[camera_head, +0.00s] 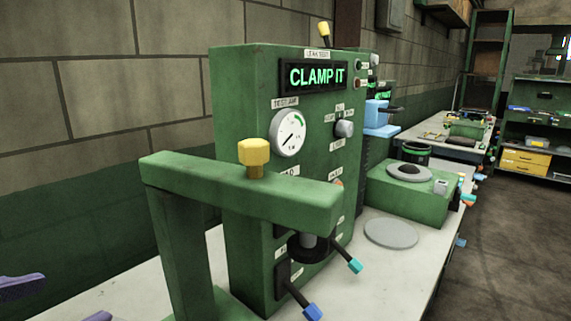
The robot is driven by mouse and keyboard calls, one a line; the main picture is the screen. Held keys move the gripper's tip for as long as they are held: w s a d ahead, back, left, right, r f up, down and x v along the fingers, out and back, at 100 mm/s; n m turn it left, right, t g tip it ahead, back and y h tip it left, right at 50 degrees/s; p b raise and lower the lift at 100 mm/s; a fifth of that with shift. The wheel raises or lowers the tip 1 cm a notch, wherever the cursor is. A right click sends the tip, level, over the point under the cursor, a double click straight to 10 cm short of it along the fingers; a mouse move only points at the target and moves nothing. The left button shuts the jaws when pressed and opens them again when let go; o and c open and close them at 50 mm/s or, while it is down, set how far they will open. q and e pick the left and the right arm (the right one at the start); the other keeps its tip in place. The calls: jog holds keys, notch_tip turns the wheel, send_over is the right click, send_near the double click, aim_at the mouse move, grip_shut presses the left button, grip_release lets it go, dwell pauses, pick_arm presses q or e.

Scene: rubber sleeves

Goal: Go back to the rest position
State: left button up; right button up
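Neither of my grippers shows in the head view. A tall green test machine (238,150) stands on the light workbench (130,294), its lit display (313,77) reading "CLAMP IT". A round gauge (289,133) sits below the display. In front stands a green clamp frame (240,190) with a yellow knob (254,153) on its crossbar. A dark round part (307,250) is under the crossbar. A lever with a teal tip (355,265) and one with a blue tip (312,312) stick out low at the front.
A grey disc (391,233) lies on the bench right of the machine, before a green box (410,190). Purple parts (22,286) show at the lower left; I cannot tell what they are. A block wall (80,90) is at left. Dark floor (510,240) at right is clear.

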pick_arm(q)
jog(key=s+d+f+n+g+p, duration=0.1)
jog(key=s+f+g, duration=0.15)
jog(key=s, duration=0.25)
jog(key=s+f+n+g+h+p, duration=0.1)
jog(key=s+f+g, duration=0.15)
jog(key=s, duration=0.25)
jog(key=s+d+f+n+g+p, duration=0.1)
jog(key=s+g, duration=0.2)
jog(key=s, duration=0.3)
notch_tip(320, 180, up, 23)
jog(key=p, duration=2.3)
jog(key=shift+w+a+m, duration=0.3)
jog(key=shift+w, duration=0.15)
